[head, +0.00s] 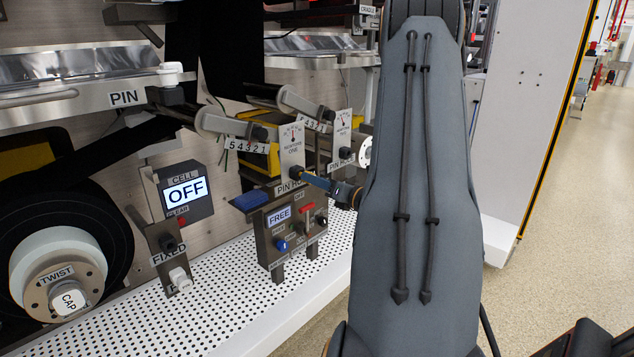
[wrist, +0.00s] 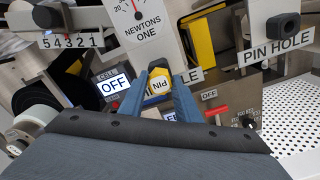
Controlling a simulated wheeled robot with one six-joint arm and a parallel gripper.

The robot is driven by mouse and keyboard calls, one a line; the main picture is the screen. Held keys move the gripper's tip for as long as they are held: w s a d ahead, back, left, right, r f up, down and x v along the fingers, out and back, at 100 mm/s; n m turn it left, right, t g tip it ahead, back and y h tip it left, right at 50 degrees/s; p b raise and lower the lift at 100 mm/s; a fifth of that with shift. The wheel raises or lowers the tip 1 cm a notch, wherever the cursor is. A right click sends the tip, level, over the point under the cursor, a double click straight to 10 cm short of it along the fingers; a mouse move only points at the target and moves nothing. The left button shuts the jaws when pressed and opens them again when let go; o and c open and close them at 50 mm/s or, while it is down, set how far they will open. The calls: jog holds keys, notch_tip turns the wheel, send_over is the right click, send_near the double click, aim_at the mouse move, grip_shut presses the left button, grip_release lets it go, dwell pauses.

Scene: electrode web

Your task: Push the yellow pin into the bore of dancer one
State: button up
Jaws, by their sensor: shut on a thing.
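My gripper (wrist: 157,92) is shut on the yellow pin (wrist: 159,82), whose hexagonal head with a white PIN label shows between the blue fingertips in the wrist view. The pin's head sits over the lower end of the dancer one gauge plate (wrist: 139,31), marked NEWTONS ONE, and partly covers the PIN HOLE label there. The bore and the pin's shank are hidden behind the head, so I cannot tell how deep the shank is. In the head view, my gripper (head: 312,181) reaches the foot of the dancer one plate (head: 291,147).
A second gauge plate (head: 342,134) with its own pin hole stands to the right. Below is a control box (head: 280,213) reading FREE, with a red lever (wrist: 216,111). The cell display (head: 185,193) reads OFF. A white perforated shelf (head: 240,285) lies beneath.

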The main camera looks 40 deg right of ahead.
jog(key=shift+w+a, duration=0.1)
jog(key=shift+w, duration=0.8)
jog(key=o, duration=1.3)
jog(key=shift+c, duration=0.2)
jog(key=s, duration=0.8)
jog(key=shift+d, duration=0.3)
jog(key=shift+w, duration=0.1)
